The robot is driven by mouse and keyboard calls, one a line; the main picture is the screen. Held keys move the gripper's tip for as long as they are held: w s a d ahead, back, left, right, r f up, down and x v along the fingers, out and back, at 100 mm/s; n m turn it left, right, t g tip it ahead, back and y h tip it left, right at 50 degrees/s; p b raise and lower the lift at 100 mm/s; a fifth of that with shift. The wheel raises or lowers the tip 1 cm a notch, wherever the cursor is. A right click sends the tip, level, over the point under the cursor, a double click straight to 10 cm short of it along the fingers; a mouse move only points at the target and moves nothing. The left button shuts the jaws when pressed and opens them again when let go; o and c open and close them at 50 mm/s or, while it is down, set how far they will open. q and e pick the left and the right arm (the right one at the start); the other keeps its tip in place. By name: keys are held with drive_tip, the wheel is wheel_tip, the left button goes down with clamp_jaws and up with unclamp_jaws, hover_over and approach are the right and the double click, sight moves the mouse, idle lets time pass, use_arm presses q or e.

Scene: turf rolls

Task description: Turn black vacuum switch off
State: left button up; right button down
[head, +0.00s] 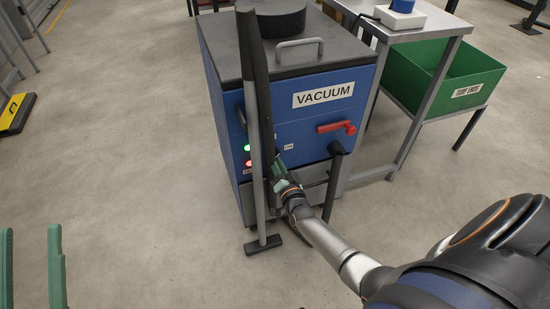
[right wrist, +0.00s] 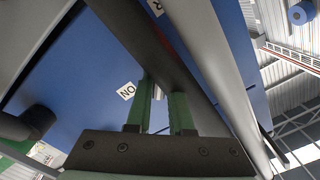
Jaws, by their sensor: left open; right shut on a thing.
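The blue vacuum unit (head: 290,110) stands in the middle of the head view, with a green light (head: 247,148) and a red light (head: 249,163) on its front. My right gripper (head: 279,172) is low at this front, just right of an upright grey tube. In the right wrist view my right gripper's green fingers (right wrist: 167,110) are close together beside a small ON label (right wrist: 126,91), with a thin pale thing between them. A dark bar (right wrist: 165,50) crosses close by, and I cannot make out the black switch. My left gripper (head: 32,268) is open and empty, lower left.
A grey tube (head: 257,170) with a black upper part leans before the unit. A red handle (head: 337,127) sits on the right of its front. A metal table (head: 425,25) and green bin (head: 450,80) stand at right.

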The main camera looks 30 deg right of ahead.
use_arm(q)
wheel_tip(320, 180, down, 8)
drive_tip(key=w+n+g+y+p, duration=0.1)
drive_tip(key=w+n+g+y, duration=0.1)
drive_tip(key=w+y, duration=0.1)
drive_tip(key=shift+a+n+g+y, duration=0.3)
drive_tip(key=shift+a+n+g, duration=0.05)
drive_tip(key=shift+n+g, duration=0.05)
use_arm(e)
drive_tip(key=shift+n, duration=4)
use_arm(q)
drive_tip(key=shift+f, duration=0.2)
use_arm(e)
drive_tip(key=c, duration=0.8)
unclamp_jaws()
use_arm(q)
drive_tip(key=shift+r, duration=0.1)
